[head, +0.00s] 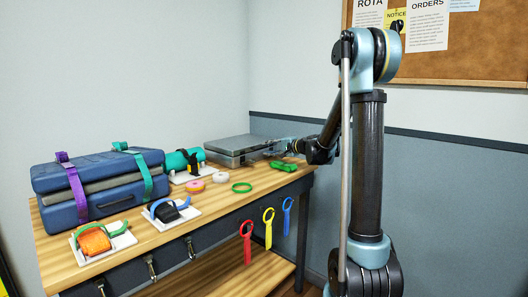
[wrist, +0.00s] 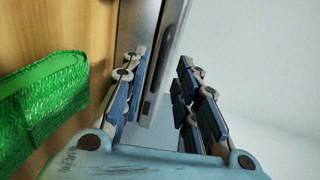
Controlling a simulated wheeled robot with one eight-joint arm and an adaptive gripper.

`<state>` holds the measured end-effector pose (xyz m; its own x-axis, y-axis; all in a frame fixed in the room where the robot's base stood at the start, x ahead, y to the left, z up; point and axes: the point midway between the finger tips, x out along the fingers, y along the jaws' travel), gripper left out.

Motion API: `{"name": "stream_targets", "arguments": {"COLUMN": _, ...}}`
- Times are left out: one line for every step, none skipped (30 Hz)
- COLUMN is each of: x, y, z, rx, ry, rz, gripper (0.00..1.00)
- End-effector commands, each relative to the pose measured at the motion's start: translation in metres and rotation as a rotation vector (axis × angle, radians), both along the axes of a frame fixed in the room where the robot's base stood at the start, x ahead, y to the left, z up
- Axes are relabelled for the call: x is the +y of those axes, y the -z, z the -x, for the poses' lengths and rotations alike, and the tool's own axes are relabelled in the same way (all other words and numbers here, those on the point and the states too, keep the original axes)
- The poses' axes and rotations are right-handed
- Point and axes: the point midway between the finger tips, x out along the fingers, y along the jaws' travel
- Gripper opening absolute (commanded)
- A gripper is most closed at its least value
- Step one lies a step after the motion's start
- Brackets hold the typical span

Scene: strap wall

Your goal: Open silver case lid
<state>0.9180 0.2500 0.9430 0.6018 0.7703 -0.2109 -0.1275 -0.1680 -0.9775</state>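The silver case (head: 238,143) lies flat at the far right end of the workbench in the head view, with its lid down. In the wrist view the edge of the silver case (wrist: 174,40) runs up between my fingers, with a dark slot or latch on its face. My gripper (head: 278,146) is at the right side of the case in the head view, partly hard to make out. In the wrist view my gripper (wrist: 165,65) is open, with a finger on each side of the case edge. I cannot tell whether either finger touches it.
A green rolled strap (head: 283,166) lies just in front of my gripper; it also shows in the wrist view (wrist: 42,100). A strapped blue case (head: 100,188) and strap rings lie further left. Red, yellow and blue straps hang from the bench's front edge (head: 225,210).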

Motion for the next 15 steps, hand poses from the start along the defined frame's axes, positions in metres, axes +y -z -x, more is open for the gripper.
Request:
{"name": "stream_targets", "arguments": {"x": 0.008, "y": 0.002, "z": -0.005, "rx": 0.001, "ry": -0.003, "rz": 0.000, "gripper": 0.28}}
{"name": "stream_targets", "arguments": {"x": 0.012, "y": 0.003, "z": -0.008, "rx": 0.001, "ry": -0.003, "rz": 0.000, "gripper": 0.28}}
{"name": "stream_targets", "arguments": {"x": 0.016, "y": 0.004, "z": -0.011, "rx": 0.000, "ry": -0.002, "rz": 0.000, "gripper": 0.28}}
{"name": "stream_targets", "arguments": {"x": 0.019, "y": 0.005, "z": -0.014, "rx": 0.000, "ry": -0.002, "rz": 0.000, "gripper": 0.28}}
{"name": "stream_targets", "arguments": {"x": 0.021, "y": 0.006, "z": -0.016, "rx": 0.000, "ry": -0.002, "rz": 0.000, "gripper": 0.28}}
{"name": "stream_targets", "arguments": {"x": 0.025, "y": 0.007, "z": -0.018, "rx": 0.000, "ry": -0.002, "rz": 0.000, "gripper": 0.28}}
{"name": "stream_targets", "arguments": {"x": 0.027, "y": 0.007, "z": -0.020, "rx": 0.000, "ry": -0.002, "rz": 0.000, "gripper": 0.28}}
{"name": "stream_targets", "arguments": {"x": 0.029, "y": 0.008, "z": -0.022, "rx": 0.000, "ry": -0.002, "rz": 0.000, "gripper": 0.28}}
{"name": "stream_targets", "arguments": {"x": 0.031, "y": 0.008, "z": -0.024, "rx": 0.000, "ry": -0.002, "rz": 0.000, "gripper": 0.28}}
{"name": "stream_targets", "arguments": {"x": 0.032, "y": 0.009, "z": -0.025, "rx": 0.000, "ry": -0.001, "rz": 0.000, "gripper": 0.28}}
{"name": "stream_targets", "arguments": {"x": 0.033, "y": 0.009, "z": -0.025, "rx": 0.000, "ry": -0.001, "rz": 0.000, "gripper": 0.28}}
{"name": "stream_targets", "arguments": {"x": 0.034, "y": 0.009, "z": -0.026, "rx": 0.000, "ry": 0.000, "rz": 0.000, "gripper": 0.28}}
{"name": "stream_targets", "arguments": {"x": 0.035, "y": 0.009, "z": -0.027, "rx": 0.000, "ry": 0.000, "rz": 0.000, "gripper": 0.28}}
{"name": "stream_targets", "arguments": {"x": 0.035, "y": 0.010, "z": -0.027, "rx": 0.000, "ry": 0.000, "rz": 0.000, "gripper": 0.28}}
{"name": "stream_targets", "arguments": {"x": 0.036, "y": 0.010, "z": -0.027, "rx": 0.000, "ry": 0.000, "rz": 0.000, "gripper": 0.28}}
